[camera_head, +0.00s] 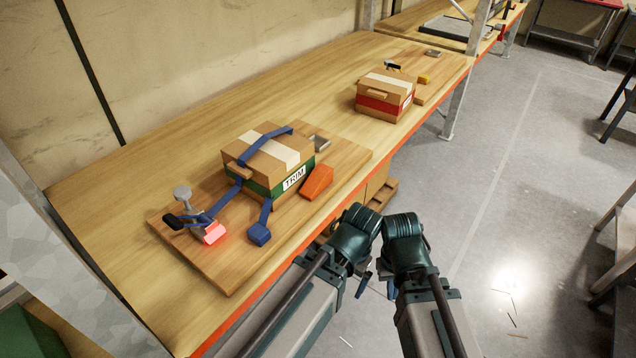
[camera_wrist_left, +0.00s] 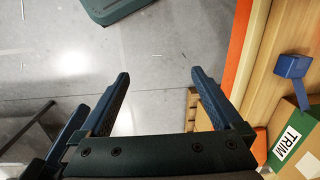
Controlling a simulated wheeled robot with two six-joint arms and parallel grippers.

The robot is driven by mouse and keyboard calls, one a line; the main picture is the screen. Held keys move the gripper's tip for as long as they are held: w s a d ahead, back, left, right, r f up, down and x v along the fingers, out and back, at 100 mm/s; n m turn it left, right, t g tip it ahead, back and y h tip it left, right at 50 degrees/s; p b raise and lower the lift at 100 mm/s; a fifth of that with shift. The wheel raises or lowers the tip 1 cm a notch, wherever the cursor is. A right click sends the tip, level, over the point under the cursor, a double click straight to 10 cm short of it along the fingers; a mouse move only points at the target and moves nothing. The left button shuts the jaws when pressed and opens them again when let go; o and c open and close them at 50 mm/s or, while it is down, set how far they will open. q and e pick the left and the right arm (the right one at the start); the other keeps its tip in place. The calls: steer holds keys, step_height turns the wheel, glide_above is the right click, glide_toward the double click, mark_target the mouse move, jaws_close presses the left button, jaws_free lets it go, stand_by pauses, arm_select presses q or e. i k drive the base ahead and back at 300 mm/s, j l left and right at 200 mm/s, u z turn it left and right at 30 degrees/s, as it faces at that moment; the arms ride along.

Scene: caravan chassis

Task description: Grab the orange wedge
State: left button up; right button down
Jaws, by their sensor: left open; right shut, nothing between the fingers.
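The orange wedge (camera_head: 316,182) lies on the wooden board, touching or close beside the right end of the TRIM box. An orange patch beside the box in the left wrist view looks like the wedge (camera_wrist_left: 260,146), partly hidden by my gripper's body. My left gripper (camera_wrist_left: 160,78) is open and empty over the floor in front of the bench edge, apart from the wedge. My right gripper (camera_head: 390,288) is shut and empty, low in front of the bench and mostly hidden by my arms.
The TRIM box (camera_head: 261,166) has blue straps. A glowing red lamp (camera_head: 214,233) and a clamp-like tool (camera_head: 184,199) are on the board's left. A small metal piece (camera_head: 316,142) lies behind the wedge. A red-banded box (camera_head: 384,97) stands farther along. The bench (camera_head: 215,116) has bare room behind.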

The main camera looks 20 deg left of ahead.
mark_target(321, 176)
steer(key=i+l+z, duration=0.1)
steer(key=z, duration=0.85)
steer(key=i, duration=4.6)
steer(key=u, duration=3.85)
